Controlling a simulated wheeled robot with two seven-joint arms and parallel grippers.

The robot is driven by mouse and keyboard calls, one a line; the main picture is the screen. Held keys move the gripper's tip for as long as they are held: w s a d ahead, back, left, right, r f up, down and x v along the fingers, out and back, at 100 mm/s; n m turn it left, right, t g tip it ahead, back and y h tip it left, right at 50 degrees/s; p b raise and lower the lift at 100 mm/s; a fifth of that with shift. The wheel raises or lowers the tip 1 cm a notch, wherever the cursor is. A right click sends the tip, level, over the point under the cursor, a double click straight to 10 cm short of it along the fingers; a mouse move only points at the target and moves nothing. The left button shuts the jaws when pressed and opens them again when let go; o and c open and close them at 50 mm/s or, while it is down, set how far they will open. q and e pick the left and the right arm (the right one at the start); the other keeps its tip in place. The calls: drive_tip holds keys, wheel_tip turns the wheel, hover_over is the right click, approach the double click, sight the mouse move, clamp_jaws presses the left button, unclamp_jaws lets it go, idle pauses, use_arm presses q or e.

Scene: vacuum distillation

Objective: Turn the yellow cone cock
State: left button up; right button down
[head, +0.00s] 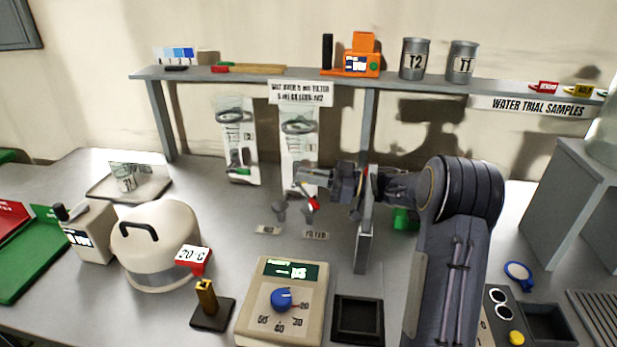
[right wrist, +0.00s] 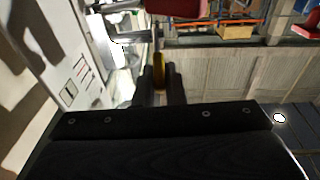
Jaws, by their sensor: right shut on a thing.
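My right gripper (head: 312,177) reaches in from the right in the head view, in front of the right-hand hanging glass unit (head: 299,145). In the right wrist view its two dark fingers (right wrist: 159,84) are shut on a narrow yellow piece, which I take as the yellow cone cock (right wrist: 158,70). The cock is hidden by the fingers in the head view. A small red handle (head: 313,204) shows just below the fingers. A second glass unit (head: 238,140) hangs to the left. My left gripper is not in view.
A grey shelf (head: 225,73) spans the back, with an upright post (head: 364,240) close to my right gripper. A white domed vessel (head: 156,245), a dial box (head: 283,300) and a black tray (head: 358,320) stand in front. Bare bench lies between the vessel and the labels.

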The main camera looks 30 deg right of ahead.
drive_tip(key=c, duration=1.5)
unclamp_jaws()
drive_tip(key=r+v, duration=0.1)
drive_tip(key=v, duration=0.6)
drive_tip(key=shift+s+d+f+b, duration=0.25)
drive_tip(key=shift+d+f+b, duration=0.1)
drive_tip(key=shift+f, duration=0.15)
